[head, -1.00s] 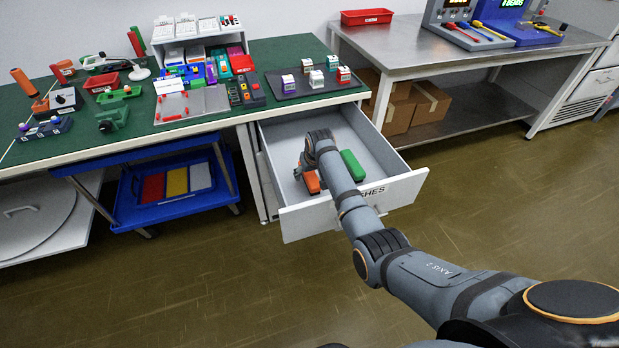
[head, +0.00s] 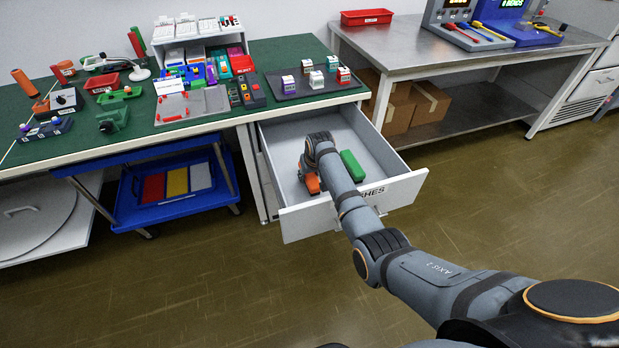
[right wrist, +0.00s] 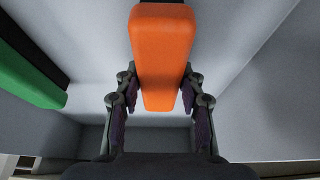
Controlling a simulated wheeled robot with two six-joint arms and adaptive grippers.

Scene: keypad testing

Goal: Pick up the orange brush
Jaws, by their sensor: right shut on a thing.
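The orange brush (head: 312,184) is in the open grey drawer (head: 285,183), partly hidden by my right arm in the head view. In the right wrist view the orange brush (right wrist: 162,50) runs between the two fingers of my right gripper (right wrist: 159,84), one on each side. The right gripper is shut on it. Whether the brush touches the drawer floor cannot be told. My left gripper is not in view.
A green brush (head: 352,166) lies to the right in the same drawer and also shows in the right wrist view (right wrist: 28,82). The drawer walls and labelled front (head: 400,190) surround the gripper. The green-topped bench (head: 215,125) above holds several devices.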

